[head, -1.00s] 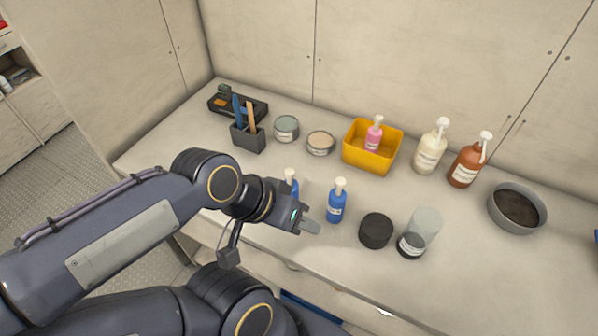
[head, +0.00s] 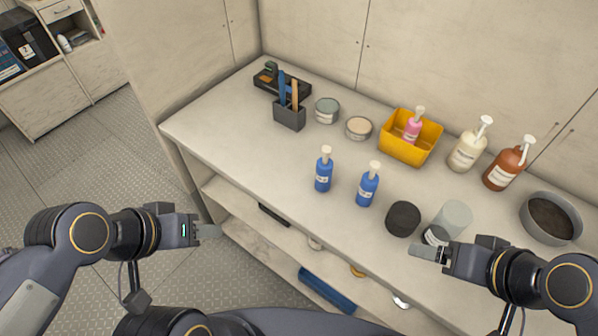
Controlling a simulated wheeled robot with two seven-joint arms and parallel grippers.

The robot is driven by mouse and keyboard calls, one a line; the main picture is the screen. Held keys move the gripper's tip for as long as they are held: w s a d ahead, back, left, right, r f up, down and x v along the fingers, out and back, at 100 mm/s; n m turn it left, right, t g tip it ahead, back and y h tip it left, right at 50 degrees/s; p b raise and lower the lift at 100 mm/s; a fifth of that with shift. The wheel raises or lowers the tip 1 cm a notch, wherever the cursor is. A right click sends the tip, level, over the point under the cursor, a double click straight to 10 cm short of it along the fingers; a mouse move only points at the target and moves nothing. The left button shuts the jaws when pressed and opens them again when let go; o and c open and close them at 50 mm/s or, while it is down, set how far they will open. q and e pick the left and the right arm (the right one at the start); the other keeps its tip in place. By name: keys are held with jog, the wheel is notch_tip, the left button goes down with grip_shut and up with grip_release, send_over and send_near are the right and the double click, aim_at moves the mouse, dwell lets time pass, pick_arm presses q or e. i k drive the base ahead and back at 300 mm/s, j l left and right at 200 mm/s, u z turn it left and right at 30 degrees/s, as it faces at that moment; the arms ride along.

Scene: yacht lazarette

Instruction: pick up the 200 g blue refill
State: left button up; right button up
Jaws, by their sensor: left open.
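Two blue pump bottles with white tops stand upright on the counter, a left one (head: 323,174) and a right one (head: 367,188). They look alike, and their labels are too small to read, so I cannot tell which is the 200 g refill. My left gripper (head: 212,232) is open and empty, off the counter's front edge, left of and apart from both bottles. My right gripper (head: 426,252) is at the counter's front, right of the bottles and by the clear jar; its jaw opening is not clear.
A black round container (head: 403,219) and a clear jar (head: 452,220) stand right of the bottles. Behind are a yellow bin (head: 408,152) with a pink bottle (head: 413,130), cream (head: 467,150) and brown (head: 505,168) bottles, two tins and a tool holder (head: 289,119). A grey bowl (head: 550,222) is far right.

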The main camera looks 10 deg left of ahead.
aim_at(324, 166)
jog(key=i+j, duration=0.15)
jog(key=j, duration=0.2)
jog(key=i+j, duration=0.2)
jog(key=j, duration=0.15)
jog(key=i+j, duration=0.15)
jog(key=j, duration=0.2)
